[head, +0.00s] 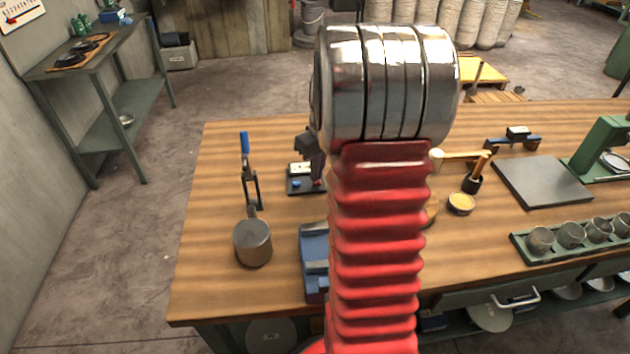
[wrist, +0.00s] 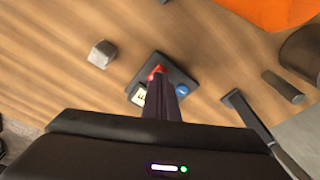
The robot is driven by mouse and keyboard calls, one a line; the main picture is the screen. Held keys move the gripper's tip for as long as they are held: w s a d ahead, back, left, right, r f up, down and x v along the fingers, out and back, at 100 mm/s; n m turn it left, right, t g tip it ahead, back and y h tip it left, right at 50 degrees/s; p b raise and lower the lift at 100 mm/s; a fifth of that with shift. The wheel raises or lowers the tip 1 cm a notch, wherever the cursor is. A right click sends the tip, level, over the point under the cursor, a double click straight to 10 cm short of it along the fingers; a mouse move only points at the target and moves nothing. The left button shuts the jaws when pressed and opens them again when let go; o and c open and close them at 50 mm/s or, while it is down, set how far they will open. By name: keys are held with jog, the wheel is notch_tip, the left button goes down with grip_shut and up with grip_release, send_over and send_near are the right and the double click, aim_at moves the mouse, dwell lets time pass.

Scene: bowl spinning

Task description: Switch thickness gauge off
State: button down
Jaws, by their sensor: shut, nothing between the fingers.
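The thickness gauge (head: 296,170) appears to be the small dark device on the wooden bench, left of my arm. It has a pale display, a round blue button and a red part. In the wrist view the gauge (wrist: 178,72) lies just past my fingers, with its blue button (wrist: 183,89) to their right and its display (wrist: 138,97) to their left. My gripper (wrist: 160,78) is shut and empty, its dark fingertips over or at the red part (wrist: 156,71). I cannot tell whether they touch. My gripper (head: 315,172) is partly hidden by my arm in the head view.
A blue block (head: 315,255) sits nearer. A small grey block (wrist: 102,54) lies beside the gauge in the wrist view. The bench's left edge is mostly clear.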

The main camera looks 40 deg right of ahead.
jog(key=shift+f, duration=0.4)
dwell(0.3)
notch_tip(320, 180, up, 7)
dwell(1.0)
jog(key=shift+m, duration=0.3)
dwell(0.4)
jog(key=shift+s+f+m, duration=0.15)
jog(key=shift+m, duration=0.15)
jog(key=s+a+r+t, duration=0.1)
jog(key=s+a, duration=0.4)
jog(key=a, duration=0.5)
jog(key=s+a+r+n+t, duration=0.1)
jog(key=s+a+r, duration=0.3)
jog(key=a, duration=0.7)
jog(key=s+a+r+n+t, duration=0.1)
jog(key=s+a+r, duration=0.1)
jog(key=s+a, duration=0.5)
jog(key=a, duration=0.4)
jog(key=shift+r+t, duration=0.35)
jog(key=shift+t, duration=0.05)
